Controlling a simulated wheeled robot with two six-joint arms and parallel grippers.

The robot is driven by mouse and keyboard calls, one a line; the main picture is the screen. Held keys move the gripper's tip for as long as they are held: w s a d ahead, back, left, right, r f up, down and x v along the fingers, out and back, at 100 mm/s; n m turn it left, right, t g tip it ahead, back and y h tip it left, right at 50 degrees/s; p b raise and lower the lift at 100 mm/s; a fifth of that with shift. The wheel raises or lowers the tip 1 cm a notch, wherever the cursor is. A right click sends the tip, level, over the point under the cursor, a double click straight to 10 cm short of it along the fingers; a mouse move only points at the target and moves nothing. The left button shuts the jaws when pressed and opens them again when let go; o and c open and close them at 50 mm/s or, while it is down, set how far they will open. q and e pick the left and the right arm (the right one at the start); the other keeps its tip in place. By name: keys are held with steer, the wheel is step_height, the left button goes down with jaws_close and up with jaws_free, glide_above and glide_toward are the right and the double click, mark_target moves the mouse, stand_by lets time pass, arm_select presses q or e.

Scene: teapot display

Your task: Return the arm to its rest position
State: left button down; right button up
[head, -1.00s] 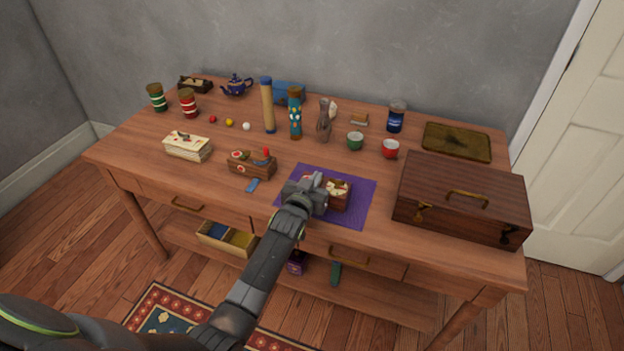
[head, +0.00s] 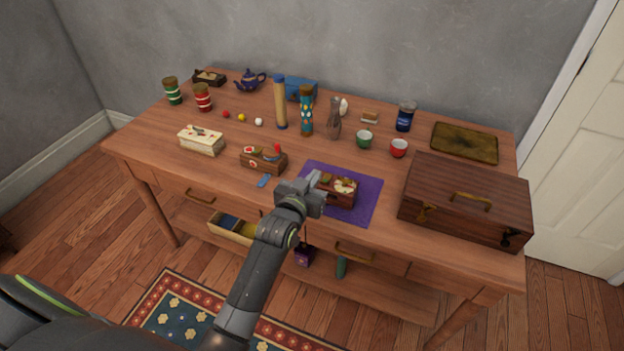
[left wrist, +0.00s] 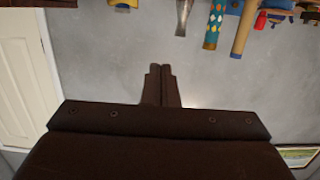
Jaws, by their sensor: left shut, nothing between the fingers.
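My left gripper (head: 312,184) is shut and empty. In the head view it stands over the left part of the purple mat (head: 367,203), close to a small dark wooden box (head: 342,198) with pale pieces in it. It hides part of the mat and the box's left side; I cannot tell whether it touches the box. In the left wrist view the shut fingers (left wrist: 160,84) point at the grey wall, with nothing between them. My right gripper is not in view.
The wooden table (head: 300,152) holds a large brown case (head: 465,205) at right, a tray (head: 464,142), red cup (head: 399,148), green cup (head: 364,139), tall cylinders (head: 280,103), a blue teapot (head: 250,81) and a decorated box (head: 263,162).

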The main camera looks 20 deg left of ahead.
arm_select(q)
steer(key=shift+s+r, duration=0.15)
steer(key=shift+s, duration=0.25)
steer(key=s+a+f+g, duration=0.25)
steer(key=s+f, duration=0.35)
steer(key=f, duration=0.5)
steer(key=s+a+f+g+y, duration=0.1)
steer(key=s+f+g, duration=0.3)
steer(key=f, duration=0.7)
steer(key=s+a+f+g, duration=0.1)
steer(key=s+a+f, duration=0.1)
steer(key=s+f, duration=0.75)
steer(key=s+a+f+g, duration=0.1)
steer(key=s+f+g, duration=0.1)
steer(key=s+f, duration=0.4)
steer(key=s+a+f+g, duration=0.2)
steer(key=s+f, duration=0.3)
steer(key=s, duration=1)
steer(key=s+a+f+n+g, duration=0.1)
steer(key=s+f+g, duration=0.2)
steer(key=s+f, duration=0.3)
steer(key=s, duration=0.5)
steer(key=shift+a+f+g+y, duration=0.15)
steer(key=shift+f+g+y, duration=0.15)
steer(key=shift+f+g, duration=0.05)
